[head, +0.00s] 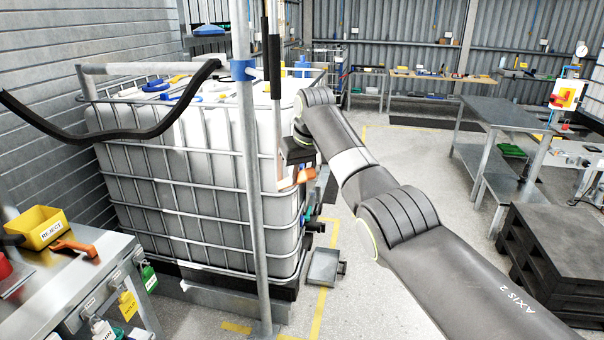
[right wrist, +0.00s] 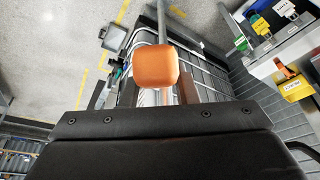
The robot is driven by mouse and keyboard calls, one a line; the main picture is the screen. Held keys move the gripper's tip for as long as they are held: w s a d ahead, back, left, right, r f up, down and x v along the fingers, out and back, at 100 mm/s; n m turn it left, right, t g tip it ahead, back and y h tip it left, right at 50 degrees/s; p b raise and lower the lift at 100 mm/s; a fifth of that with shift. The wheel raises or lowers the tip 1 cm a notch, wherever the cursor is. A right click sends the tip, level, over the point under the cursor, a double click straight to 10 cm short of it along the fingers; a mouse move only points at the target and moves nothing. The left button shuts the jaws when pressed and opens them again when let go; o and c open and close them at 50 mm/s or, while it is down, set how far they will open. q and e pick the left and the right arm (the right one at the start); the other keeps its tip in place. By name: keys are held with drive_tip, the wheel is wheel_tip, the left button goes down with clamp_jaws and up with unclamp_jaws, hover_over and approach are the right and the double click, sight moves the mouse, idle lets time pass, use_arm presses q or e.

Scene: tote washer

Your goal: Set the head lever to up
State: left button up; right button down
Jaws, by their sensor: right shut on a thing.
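The head lever shows as an orange grip (head: 306,175) just below my right gripper, beside the caged white tank. In the right wrist view the orange grip (right wrist: 157,68) is a rounded block right in front of the gripper. My right gripper (head: 299,168) is shut on this grip. The gripper hides the rest of the lever, so I cannot tell its exact angle or its pivot. My left gripper is not in view.
The caged tank (head: 190,215) stands close left of my right arm. A grey upright pole (head: 248,190) with a blue collar (head: 243,70) and a black hose (head: 120,132) are in front of it. A bench with a yellow reject bin (head: 36,228) is at left.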

drive_tip(key=shift+w+r, duration=0.1)
drive_tip(key=shift+r, duration=0.3)
drive_tip(key=c, duration=1.4)
unclamp_jaws()
drive_tip(key=shift+o, duration=1.4)
drive_tip(key=shift+a+f, duration=0.15)
drive_tip(key=shift+f, duration=0.1)
